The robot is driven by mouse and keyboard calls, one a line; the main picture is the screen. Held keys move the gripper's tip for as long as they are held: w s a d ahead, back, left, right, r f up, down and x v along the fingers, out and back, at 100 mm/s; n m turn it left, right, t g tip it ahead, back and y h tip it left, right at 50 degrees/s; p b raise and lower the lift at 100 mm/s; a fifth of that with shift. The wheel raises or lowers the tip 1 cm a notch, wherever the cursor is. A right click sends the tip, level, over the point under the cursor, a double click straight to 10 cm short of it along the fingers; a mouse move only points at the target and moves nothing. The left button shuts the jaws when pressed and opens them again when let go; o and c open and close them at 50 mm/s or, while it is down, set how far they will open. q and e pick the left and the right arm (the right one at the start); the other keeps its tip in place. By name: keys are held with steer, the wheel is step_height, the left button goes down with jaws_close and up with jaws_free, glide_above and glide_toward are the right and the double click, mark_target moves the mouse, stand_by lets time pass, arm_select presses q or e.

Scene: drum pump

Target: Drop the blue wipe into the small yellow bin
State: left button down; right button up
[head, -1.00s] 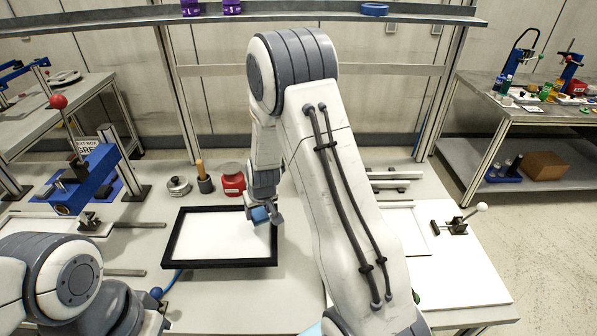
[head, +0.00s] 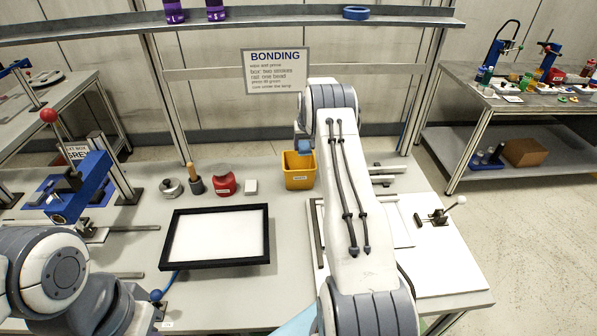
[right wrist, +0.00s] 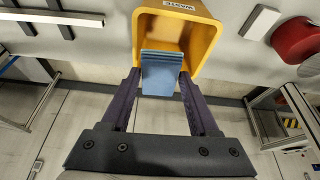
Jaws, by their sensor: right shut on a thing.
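The small yellow bin (head: 299,172) stands at the back of the bench, right of the red jar, with a label on its front. My right gripper (head: 304,147) is at the bin's top, shut on the blue wipe (head: 305,145). In the right wrist view the blue wipe (right wrist: 161,72) sits between the fingertips (right wrist: 160,80), in front of the open mouth of the yellow bin (right wrist: 200,38). I cannot tell how far the wipe reaches inside the rim. My left arm shows at the lower left, but its gripper is not visible.
A red jar (head: 225,184), a small white block (head: 251,187) and a metal pot (head: 171,188) stand left of the bin. A toggle clamp (head: 438,216) is at the right. A shelf (head: 270,24) runs above.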

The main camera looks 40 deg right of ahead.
step_height(320, 180, down, 5)
steer(key=shift+f+b, duration=0.1)
steer(key=shift+b, duration=0.75)
steer(key=o, duration=1.4)
